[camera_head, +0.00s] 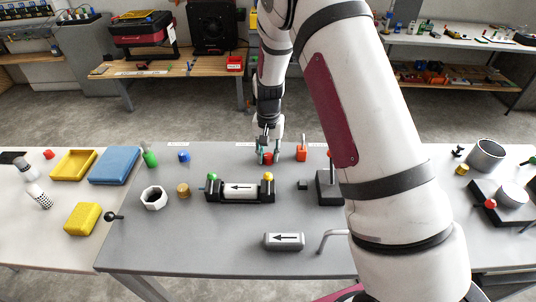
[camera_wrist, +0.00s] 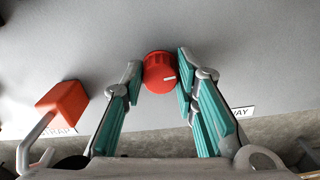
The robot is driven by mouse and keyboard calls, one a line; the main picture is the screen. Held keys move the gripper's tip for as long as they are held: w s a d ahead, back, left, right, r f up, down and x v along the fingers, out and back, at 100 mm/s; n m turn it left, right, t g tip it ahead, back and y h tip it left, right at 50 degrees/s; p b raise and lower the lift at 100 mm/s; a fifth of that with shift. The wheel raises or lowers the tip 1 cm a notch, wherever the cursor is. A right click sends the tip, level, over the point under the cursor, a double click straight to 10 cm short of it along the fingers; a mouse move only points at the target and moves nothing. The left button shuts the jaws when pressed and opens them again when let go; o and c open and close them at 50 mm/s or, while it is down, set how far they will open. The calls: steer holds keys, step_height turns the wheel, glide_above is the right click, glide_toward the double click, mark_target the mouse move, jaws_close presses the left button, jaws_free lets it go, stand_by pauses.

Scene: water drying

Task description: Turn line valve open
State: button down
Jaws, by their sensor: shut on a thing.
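A round red valve knob (camera_wrist: 160,72) with a white pointer line shows between my fingertips in the wrist view. The white line points to the right, toward the right finger. In the head view the red knob (camera_head: 267,157) is at the back of the grey table, partly hidden by my fingers. My gripper (camera_head: 268,153) reaches down onto it from above, its teal-padded fingers on either side. In the wrist view my gripper (camera_wrist: 159,75) is shut on the knob.
A red block (camera_head: 301,154) with a grey bent rod stands just right of the knob; it also shows in the wrist view (camera_wrist: 63,104). A black cradle (camera_head: 240,199) holding an arrow-marked cylinder (camera_head: 240,187) stands in front. A loose arrow-marked cylinder (camera_head: 284,241) lies nearer the front edge.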

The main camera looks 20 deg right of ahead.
mark_target(268, 156)
steer(key=shift+m, duration=0.5)
steer(key=c, duration=1.3)
jaws_free()
step_height(268, 156, up, 12)
